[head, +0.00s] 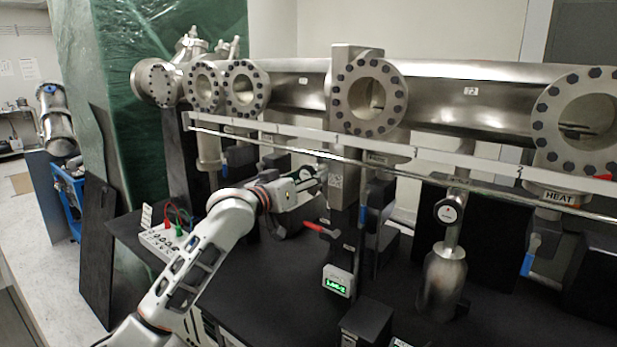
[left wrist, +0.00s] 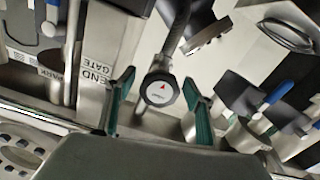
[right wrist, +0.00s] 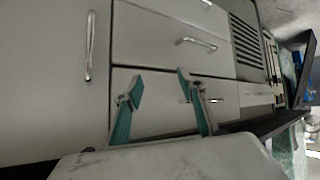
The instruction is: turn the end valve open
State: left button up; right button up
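The end valve knob (left wrist: 160,91) is a dark, faceted handle with a pale cap and a red arrow. In the left wrist view it sits between the two fingers of my left gripper (left wrist: 158,80), with gaps showing at both sides. An END GATE label (left wrist: 97,73) is on the metal beside it. In the head view my left gripper (head: 318,180) reaches in under the pipe, and I cannot make out the end valve knob there. My right gripper (right wrist: 158,82) is open and empty, in front of light drawers.
A long steel pipe (head: 455,95) with bolted flanges and a thin rail runs above the black bench (head: 250,300). A similar round knob (head: 447,212) stands above a steel bottle (head: 441,280). Red and blue handles and a small green display (head: 337,283) are near my left arm.

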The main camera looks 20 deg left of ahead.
pick_arm(q)
jog(key=v, duration=1.2)
dwell(0.3)
